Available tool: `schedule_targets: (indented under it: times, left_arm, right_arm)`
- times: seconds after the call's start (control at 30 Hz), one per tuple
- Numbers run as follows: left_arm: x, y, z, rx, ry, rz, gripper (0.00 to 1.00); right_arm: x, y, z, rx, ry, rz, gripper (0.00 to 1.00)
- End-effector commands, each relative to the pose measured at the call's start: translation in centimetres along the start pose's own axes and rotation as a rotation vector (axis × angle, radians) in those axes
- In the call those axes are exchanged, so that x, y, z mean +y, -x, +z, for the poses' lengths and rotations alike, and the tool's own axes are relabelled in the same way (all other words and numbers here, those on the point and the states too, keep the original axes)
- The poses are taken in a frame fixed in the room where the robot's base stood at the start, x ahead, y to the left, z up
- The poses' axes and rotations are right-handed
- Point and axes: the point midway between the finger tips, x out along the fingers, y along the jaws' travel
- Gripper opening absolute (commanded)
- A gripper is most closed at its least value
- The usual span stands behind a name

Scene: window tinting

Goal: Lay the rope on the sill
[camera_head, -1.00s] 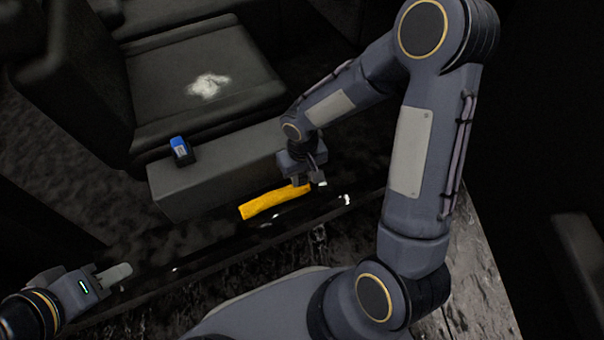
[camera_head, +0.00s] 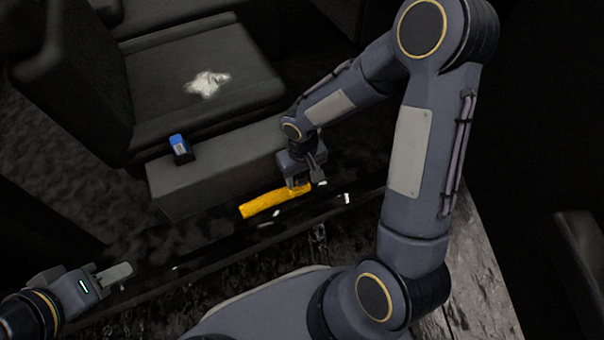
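The yellow rope (camera_head: 266,203) lies as a short, nearly straight roll just above or on the dark sill (camera_head: 215,254); I cannot tell whether it touches. My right gripper (camera_head: 308,184) is at the rope's right end, with its fingers pointing down. The fingers look spread apart around or over that end, but a firm hold cannot be made out. My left gripper (camera_head: 122,272) is at the lower left, away from the rope, and holds nothing that I can see. Its finger gap is hidden from this angle.
A grey box-like ledge (camera_head: 220,175) runs behind the rope, with a blue-topped black item (camera_head: 180,149) on it. A dark seat (camera_head: 190,85) with a crumpled white cloth (camera_head: 208,83) is behind. The dark floor to the left is clear.

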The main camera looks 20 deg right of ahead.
Motion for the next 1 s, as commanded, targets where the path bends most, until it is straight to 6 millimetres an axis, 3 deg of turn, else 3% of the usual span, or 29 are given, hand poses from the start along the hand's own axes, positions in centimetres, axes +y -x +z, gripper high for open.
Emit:
schedule_targets:
  times: [0.23, 0.63, 1.0]
  left_arm:
    - [0.1, 0.3, -0.2, 0.000, 0.000, 0.000, 0.36]
    - [1.2, 2.7, -1.4, 0.000, 0.000, 0.000, 0.36]
    - [1.3, 2.9, -1.4, 0.000, 0.000, 0.000, 0.36]
  right_arm:
    - [0.0, 0.7, 0.0, 0.001, 0.000, 0.000, 0.52]
    - [0.0, 7.0, -0.1, 0.002, 0.001, 0.000, 0.52]
    - [0.0, 7.8, 0.0, 0.000, 0.000, 0.000, 0.52]
